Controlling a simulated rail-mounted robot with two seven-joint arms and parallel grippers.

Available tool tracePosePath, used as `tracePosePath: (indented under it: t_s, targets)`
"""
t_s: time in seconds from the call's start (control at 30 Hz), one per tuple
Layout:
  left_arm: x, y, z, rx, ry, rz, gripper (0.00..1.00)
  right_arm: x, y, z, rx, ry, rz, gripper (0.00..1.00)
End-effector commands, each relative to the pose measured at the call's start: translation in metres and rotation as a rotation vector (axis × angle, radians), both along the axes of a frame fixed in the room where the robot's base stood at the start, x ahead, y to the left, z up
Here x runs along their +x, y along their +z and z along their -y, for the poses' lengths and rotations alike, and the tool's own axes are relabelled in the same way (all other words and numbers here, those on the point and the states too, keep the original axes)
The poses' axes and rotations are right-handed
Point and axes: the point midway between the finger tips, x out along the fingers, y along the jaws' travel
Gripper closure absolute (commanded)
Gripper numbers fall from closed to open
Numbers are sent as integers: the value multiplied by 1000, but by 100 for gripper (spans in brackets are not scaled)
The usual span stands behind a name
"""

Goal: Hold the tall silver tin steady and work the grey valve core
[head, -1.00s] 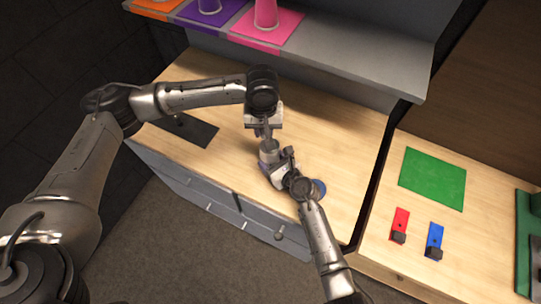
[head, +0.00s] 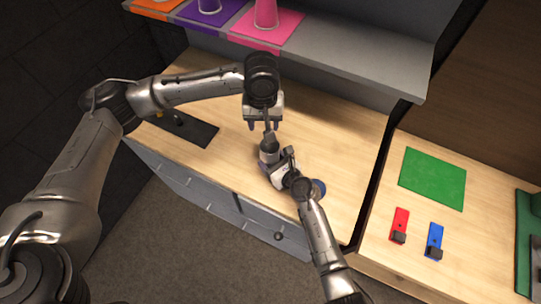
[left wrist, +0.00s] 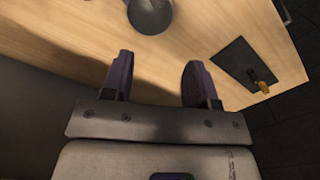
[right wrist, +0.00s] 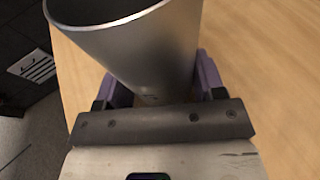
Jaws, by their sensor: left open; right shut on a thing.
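The tall silver tin (head: 268,155) stands near the front edge of the wooden table. My right gripper (head: 277,172) is shut around its side. In the right wrist view the tin (right wrist: 150,50) leans across the picture between purple fingers, its open mouth partly cut off. My left gripper (head: 264,126) is open above and behind the tin; its spread fingers (left wrist: 160,82) have bare table between them in the left wrist view.
A black mat (head: 200,135) with a small brass-coloured piece lies at the table's left. A blue round thing (head: 320,188) is partly behind my right wrist. A grey shelf (head: 370,58) with coloured cones overhangs the back. Bare wood (head: 340,130) lies right of the tin.

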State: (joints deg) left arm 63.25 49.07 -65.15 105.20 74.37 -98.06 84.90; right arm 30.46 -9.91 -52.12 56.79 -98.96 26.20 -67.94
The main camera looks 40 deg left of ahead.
Motion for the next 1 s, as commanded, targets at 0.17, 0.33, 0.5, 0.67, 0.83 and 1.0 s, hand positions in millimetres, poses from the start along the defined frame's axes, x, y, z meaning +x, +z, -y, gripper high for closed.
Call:
tracePosePath:
  t_s: [0.17,0.33,0.5,0.67,0.83,1.0]
  targets:
    - [0,36,1,-2,-2,4,46,0,0,0,0,0,0,50]
    - [0,62,1,-2,-2,2,46,0,0,0,0,0,0,50]
    - [0,79,1,-1,-2,2,46,0,0,0,0,0,0,50]
    - [0,86,0,-1,-2,1,46,0,0,0,0,0,0,50]
    - [0,87,0,-1,-1,1,46,0,0,0,0,0,0,50]
    - [0,87,0,-1,-1,1,46,0,0,0,0,0,0,50]
